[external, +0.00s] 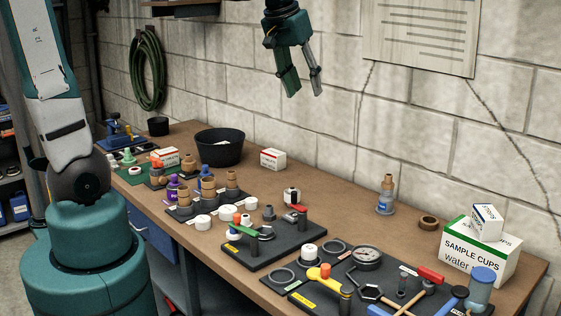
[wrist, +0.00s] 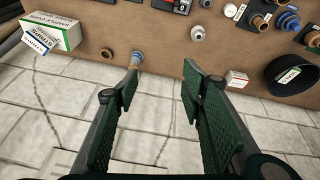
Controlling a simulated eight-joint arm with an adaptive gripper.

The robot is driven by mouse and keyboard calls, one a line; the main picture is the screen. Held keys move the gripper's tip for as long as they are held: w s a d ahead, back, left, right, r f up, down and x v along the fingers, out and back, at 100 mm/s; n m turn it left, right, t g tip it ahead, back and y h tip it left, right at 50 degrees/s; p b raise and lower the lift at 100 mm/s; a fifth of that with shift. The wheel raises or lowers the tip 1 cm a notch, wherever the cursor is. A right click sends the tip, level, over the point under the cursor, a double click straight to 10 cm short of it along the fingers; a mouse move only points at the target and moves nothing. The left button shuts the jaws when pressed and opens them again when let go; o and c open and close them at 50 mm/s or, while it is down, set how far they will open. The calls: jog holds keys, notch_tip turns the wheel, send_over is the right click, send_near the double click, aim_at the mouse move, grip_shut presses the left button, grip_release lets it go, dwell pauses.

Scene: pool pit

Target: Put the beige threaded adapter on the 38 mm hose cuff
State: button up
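My gripper (external: 301,92) is open and empty, high above the back of the bench near the wall. In the wrist view its fingers (wrist: 165,100) are wide apart with nothing between them. Beige-brown fittings stand in a dark tray at the left of the bench, one of them a stepped fitting (external: 208,188); a beige piece also shows in the wrist view (wrist: 258,21). A blue-grey upright piece with a beige top (external: 386,197) stands alone near the wall; it shows beyond the left finger in the wrist view (wrist: 137,58). I cannot tell which are the adapter and the 38 mm cuff.
A black bowl (external: 220,148) and a small white box (external: 273,158) stand at the back. A brown ring (external: 428,223) and the sample cups box (external: 478,252) are at the right. Dark trays with tools fill the front.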

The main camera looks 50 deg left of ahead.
jog(key=s+a+f+m+t, duration=0.1)
jog(key=s+a+f, duration=0.1)
jog(key=s, duration=0.8)
jog(key=s+a+f+m+t, duration=0.1)
jog(key=s+a+f+t, duration=0.1)
jog(key=s, duration=0.8)
jog(key=shift+s+f, duration=0.3)
jog(key=shift+a, duration=0.1)
notch_tip(320, 180, down, 11)
jog(key=b, duration=1)
jog(key=shift+r, duration=0.2)
